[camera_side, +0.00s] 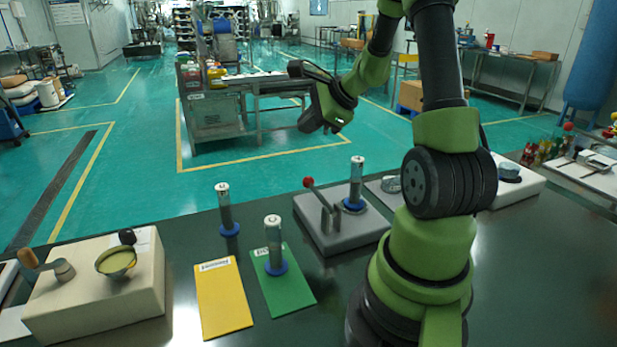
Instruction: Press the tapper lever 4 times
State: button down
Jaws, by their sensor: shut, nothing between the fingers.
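The tapper lever (321,199) is a thin dark rod with a red ball at its upper left end. It tilts up to the left from an upright bracket on a grey base block (345,238). A clear cylinder (356,182) with a blue foot stands upright on the same block, right of the lever. My gripper (336,128) is in the air above the block, well clear of the lever and touching nothing. It is small and dark here, its fingers together with nothing visible between them.
Similar cylinders stand on the dark table (185,235) and on a green card (290,295), beside a yellow card (222,300). Another pale block (525,188) stands right, behind my arm.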

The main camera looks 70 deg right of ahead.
aim_at(309, 178)
jog(key=shift+f, duration=4.45)
jog(key=shift+f, duration=0.15)
jog(key=shift+f, duration=1.5)
jog(key=shift+r, duration=1.7)
jog(key=shift+r, duration=2.5)
